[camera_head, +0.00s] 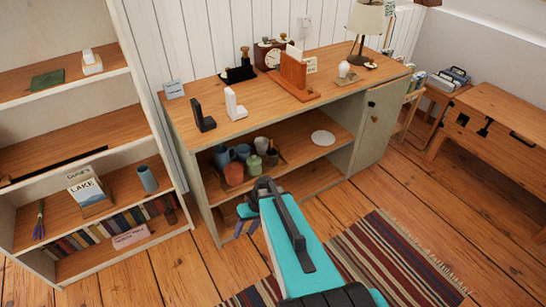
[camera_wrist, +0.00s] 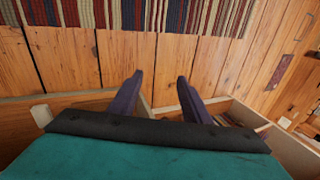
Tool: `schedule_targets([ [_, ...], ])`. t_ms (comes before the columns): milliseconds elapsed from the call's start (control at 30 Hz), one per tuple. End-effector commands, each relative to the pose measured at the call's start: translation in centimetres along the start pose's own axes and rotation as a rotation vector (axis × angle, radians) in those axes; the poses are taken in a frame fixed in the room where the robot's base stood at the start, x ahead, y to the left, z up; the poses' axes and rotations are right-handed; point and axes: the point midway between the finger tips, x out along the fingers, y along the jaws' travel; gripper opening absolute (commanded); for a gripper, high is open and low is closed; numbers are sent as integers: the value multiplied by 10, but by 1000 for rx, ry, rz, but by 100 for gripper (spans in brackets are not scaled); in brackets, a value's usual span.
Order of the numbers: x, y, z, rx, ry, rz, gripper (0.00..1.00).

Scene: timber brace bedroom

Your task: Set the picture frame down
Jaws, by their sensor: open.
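My gripper (camera_wrist: 158,92) is open in the wrist view, with its two dark fingers apart and nothing between them. In the head view my gripper (camera_head: 245,226) is low in front of the cabinet's open shelves, below the cabinet top (camera_head: 222,108). I cannot make out a picture frame for certain in either view. A black upright piece (camera_head: 203,118) and a white upright piece (camera_head: 233,104) stand on the cabinet top near its left front edge; I cannot tell whether either is a frame.
The cabinet top also holds a wooden stand with cards (camera_head: 293,72), a clock (camera_head: 268,54) and a lamp (camera_head: 365,20). Mugs (camera_head: 222,156) and a white plate (camera_head: 323,138) sit on its shelf. A bookshelf (camera_head: 150,110) stands left; a striped rug (camera_head: 385,260) lies on the floor.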

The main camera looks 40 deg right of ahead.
Motion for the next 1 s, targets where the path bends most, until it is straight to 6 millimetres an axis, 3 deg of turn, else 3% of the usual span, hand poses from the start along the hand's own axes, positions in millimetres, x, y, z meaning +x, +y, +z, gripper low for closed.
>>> schedule_targets([
  [100,35,-20,38,1,-102,39,44],
  [300,80,-40,102,2,-253,130,44],
  [600,120,-51,197,-16,-435,303,44],
  [700,126,-50,220,-23,-472,354,44],
  [800,122,-33,232,-25,-495,388,44],
  [1000,124,-31,242,-28,-510,414,44],
])
